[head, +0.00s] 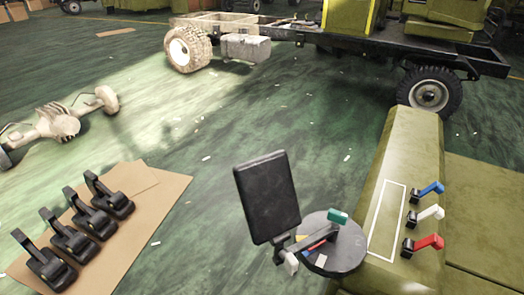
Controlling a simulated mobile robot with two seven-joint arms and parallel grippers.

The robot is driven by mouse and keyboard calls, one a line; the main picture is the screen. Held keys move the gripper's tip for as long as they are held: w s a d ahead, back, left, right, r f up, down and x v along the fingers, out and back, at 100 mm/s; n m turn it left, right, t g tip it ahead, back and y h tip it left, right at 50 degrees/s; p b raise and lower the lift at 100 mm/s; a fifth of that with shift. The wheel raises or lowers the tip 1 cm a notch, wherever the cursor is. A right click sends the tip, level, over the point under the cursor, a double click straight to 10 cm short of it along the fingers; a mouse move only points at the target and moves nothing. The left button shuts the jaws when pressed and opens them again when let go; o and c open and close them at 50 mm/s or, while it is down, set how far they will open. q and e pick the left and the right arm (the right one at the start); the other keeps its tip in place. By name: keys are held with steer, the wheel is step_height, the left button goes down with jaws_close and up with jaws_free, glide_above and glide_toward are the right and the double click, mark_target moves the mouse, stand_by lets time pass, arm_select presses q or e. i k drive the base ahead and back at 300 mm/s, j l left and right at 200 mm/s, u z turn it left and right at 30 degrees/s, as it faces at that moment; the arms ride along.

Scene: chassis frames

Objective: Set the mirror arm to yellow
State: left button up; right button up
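A black rectangular mirror (267,197) stands tilted at the lower middle of the head view. A teal block (338,216) sits at the back of the base. Red and blue marks (318,243) show near the arm, and a small white patch (321,261) lies in front of them. I see no yellow mark on the base; part of it is hidden by the mirror and arm. Neither of my grippers is in view.
A green fender (412,140) stands to the right, with a blue lever (431,188), a white lever (430,213) and a red lever (428,242) beside it. Several black levers (72,235) lie on cardboard (150,215) at left. A truck chassis (370,42) and an axle (60,122) stand farther back.

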mark_target(309, 243)
steer(key=k+l+u, duration=0.2)
steer(key=u, duration=0.15)
steer(key=k+l+u, duration=0.4)
steer(key=i, duration=0.1)
